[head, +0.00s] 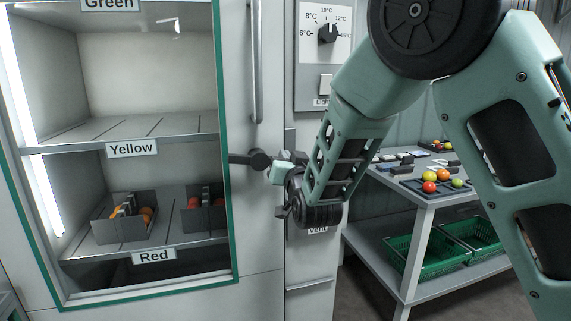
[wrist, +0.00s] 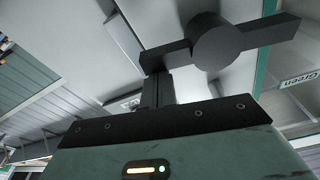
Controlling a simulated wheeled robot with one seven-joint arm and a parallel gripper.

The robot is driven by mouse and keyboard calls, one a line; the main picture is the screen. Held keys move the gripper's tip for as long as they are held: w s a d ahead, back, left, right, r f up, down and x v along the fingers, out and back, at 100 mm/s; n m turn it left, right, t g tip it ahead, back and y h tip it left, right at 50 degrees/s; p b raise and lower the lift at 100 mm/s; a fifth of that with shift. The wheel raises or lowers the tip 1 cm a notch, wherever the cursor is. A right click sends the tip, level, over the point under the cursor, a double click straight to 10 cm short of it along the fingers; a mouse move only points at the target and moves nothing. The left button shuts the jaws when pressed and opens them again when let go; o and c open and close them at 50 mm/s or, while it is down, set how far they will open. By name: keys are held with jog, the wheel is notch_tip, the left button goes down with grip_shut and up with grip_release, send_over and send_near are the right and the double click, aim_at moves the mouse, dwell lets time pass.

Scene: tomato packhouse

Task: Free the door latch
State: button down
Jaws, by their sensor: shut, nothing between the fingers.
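The door latch (head: 250,159) is a dark lever with a round hub, lying about level on the right edge of the cabinet door (head: 228,200). It shows large in the wrist view, with its hub (wrist: 215,46) and an arm to each side. My gripper (head: 277,168) is at the right end of the latch, shut and empty. In the wrist view my fingertips (wrist: 157,78) are close by the left arm of the latch. Whether they touch it I cannot tell. The door looks closed.
A vertical handle (head: 256,60) is on the door above the latch. Right of it is a panel with a temperature dial (head: 327,33). A table (head: 424,195) with tomatoes and green crates (head: 425,255) stands at the right. Shelves behind the glass hold small boxes (head: 122,228).

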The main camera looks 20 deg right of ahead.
jog(key=f+m+b, duration=0.1)
jog(key=m+b, duration=0.2)
jog(key=f+m+h+b, duration=0.1)
jog(key=m+b, duration=0.2)
jog(key=b, duration=0.1)
jog(key=a+f+m+b, duration=0.1)
jog(key=f+m+b, duration=0.1)
jog(key=b, duration=0.1)
jog(key=shift+f+m+g+b, duration=0.1)
jog(key=shift+m+g+b, duration=0.3)
jog(key=s+d+r, duration=0.1)
jog(key=s+d, duration=0.1)
jog(key=s, duration=0.7)
jog(key=shift+r+p, duration=0.3)
jog(key=shift+p, duration=0.05)
jog(key=shift+a, duration=0.1)
dwell(0.3)
